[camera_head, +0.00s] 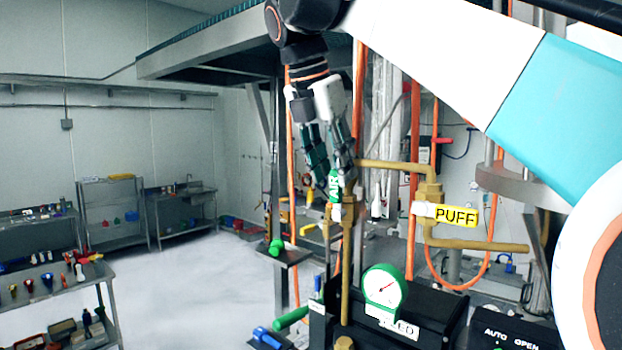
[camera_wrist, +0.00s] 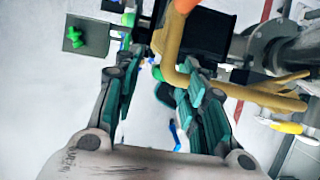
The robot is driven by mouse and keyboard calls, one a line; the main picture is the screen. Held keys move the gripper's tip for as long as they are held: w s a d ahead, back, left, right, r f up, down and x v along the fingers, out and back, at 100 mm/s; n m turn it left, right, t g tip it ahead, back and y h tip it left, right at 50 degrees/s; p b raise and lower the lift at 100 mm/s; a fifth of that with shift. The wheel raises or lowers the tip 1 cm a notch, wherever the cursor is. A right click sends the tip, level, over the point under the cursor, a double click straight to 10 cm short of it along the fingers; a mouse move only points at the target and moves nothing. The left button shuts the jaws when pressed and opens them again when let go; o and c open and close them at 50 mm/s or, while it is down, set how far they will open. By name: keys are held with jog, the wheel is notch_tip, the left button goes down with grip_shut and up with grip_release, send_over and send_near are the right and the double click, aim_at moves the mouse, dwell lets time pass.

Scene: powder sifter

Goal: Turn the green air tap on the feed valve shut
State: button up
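The green air tap (camera_head: 334,188), with white "AIR" lettering, stands upright at the top of a brass pipe (camera_head: 346,260) in the head view. My gripper (camera_head: 334,176) points down over it, with a finger on each side of the tap. In the wrist view, my gripper (camera_wrist: 160,66) has its fingers spread, with a clear gap between them. A small part of the green tap (camera_wrist: 157,73) shows there beside the bent brass pipe (camera_wrist: 175,50). The fingers hide part of the tap; I cannot tell whether they touch it.
A brass valve with a yellow "PUFF" tag (camera_head: 456,216) stands close on the right. A green-rimmed gauge (camera_head: 384,292) and a black housing (camera_head: 425,325) are below. A small stand with a green knob (camera_head: 276,247) is left. Open floor (camera_head: 190,290) lies farther left.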

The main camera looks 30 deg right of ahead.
aim_at(336, 196)
jog(key=shift+s+x, duration=0.2)
jog(key=shift+x, duration=1.25)
grip_shut()
